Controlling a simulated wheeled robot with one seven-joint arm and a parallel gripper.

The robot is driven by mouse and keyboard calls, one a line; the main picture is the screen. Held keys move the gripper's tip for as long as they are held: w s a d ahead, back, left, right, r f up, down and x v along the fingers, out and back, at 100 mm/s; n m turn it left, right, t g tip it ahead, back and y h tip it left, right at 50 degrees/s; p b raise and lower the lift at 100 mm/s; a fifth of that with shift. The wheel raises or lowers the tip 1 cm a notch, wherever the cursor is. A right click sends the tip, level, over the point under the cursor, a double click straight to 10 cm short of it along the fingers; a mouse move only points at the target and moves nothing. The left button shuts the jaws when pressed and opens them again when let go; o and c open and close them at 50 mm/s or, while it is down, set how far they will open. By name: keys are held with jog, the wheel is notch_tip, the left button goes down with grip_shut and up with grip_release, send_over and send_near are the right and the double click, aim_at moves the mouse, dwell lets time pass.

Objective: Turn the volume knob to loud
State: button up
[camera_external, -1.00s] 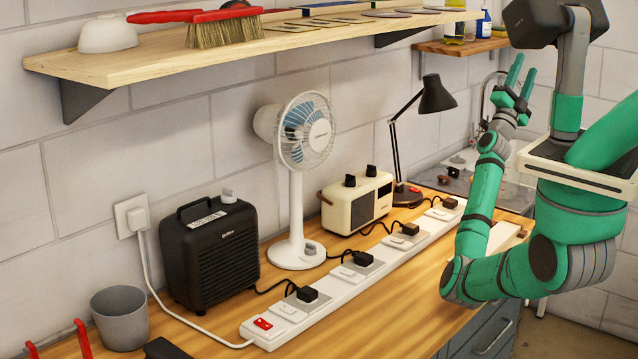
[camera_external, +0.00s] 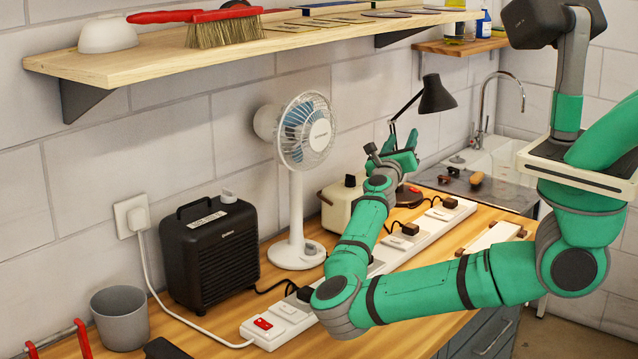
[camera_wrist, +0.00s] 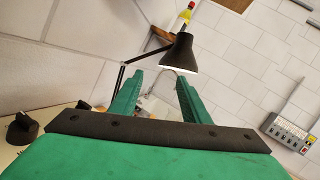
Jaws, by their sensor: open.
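A cream radio (camera_external: 336,208) stands against the wall, partly hidden behind my arm. A black knob (camera_external: 350,181) shows on its top in the external view. In the wrist view, a black knob (camera_wrist: 21,128) sits at the left edge, and another dark knob (camera_wrist: 82,105) is partly hidden behind my gripper. I cannot tell which one is the volume knob or read any marks. My gripper (camera_external: 402,142) is open and empty, above the radio's right end and near the lamp. Its spread fingers (camera_wrist: 158,80) touch nothing visible in the wrist view.
A black desk lamp (camera_external: 437,96) stands close behind my gripper. A white fan (camera_external: 297,200) and a black heater (camera_external: 212,262) stand left of the radio. A white power strip (camera_external: 432,228) with plugs and cords runs in front. A wooden shelf (camera_external: 330,38) hangs above.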

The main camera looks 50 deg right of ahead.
aim_at(350, 181)
jog(key=w+a+f+t+y, duration=0.1)
jog(key=w+a+f, duration=0.1)
jog(key=a+f, duration=0.2)
jog(key=w+a+f+m+y, duration=0.1)
jog(key=w+a+f, duration=0.1)
jog(key=a+f, duration=0.2)
jog(key=w+a+f+m+t+y, duration=0.1)
jog(key=a+f+y, duration=0.1)
jog(key=a+f, duration=0.2)
jog(key=shift+w+a+f+t, duration=0.1)
jog(key=shift+w+a+t, duration=0.1)
jog(key=shift+a, duration=0.75)
jog(key=shift+w+a+f+t, duration=0.1)
jog(key=shift+w+a, duration=0.1)
jog(key=shift+a, duration=0.7)
jog(key=x, duration=1)
jog(key=shift+w+d, duration=0.2)
jog(key=shift+w, duration=0.05)
jog(key=shift+m, duration=0.3)
jog(key=c, duration=1)
